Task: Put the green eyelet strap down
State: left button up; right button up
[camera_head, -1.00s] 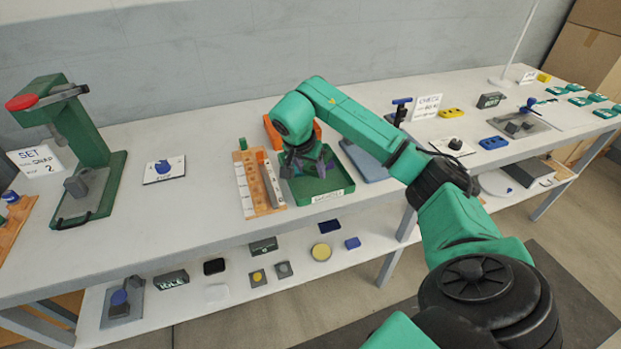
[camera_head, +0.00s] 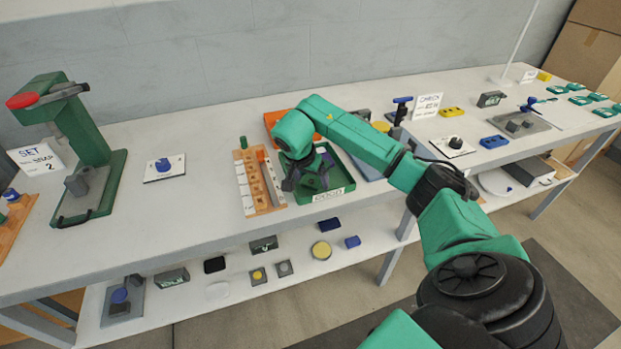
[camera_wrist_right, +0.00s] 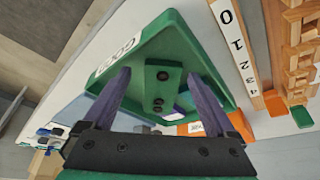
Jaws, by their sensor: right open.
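In the right wrist view a green piece with dark round eyelets, the green eyelet strap (camera_wrist_right: 163,88), lies in the green tray (camera_wrist_right: 172,22) between my parted fingers. My right gripper (camera_wrist_right: 155,85) is open, with a finger on each side of the strap and space between. In the head view my right gripper (camera_head: 298,180) is low over the left part of the green tray (camera_head: 335,194). There the wrist and fingers hide much of the tray floor, and I cannot make out the strap. My left gripper is not in view.
A wooden rack (camera_head: 262,206) with a numbered white strip stands just left of the tray. An orange tray (camera_head: 276,118) is behind. A green press (camera_head: 88,150) with a red handle end stands at the left. The bench front is clear.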

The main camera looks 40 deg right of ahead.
jog(key=shift+r, duration=0.1)
jog(key=shift+r, duration=0.25)
jog(key=v, duration=1.2)
jog(key=shift+r, duration=0.1)
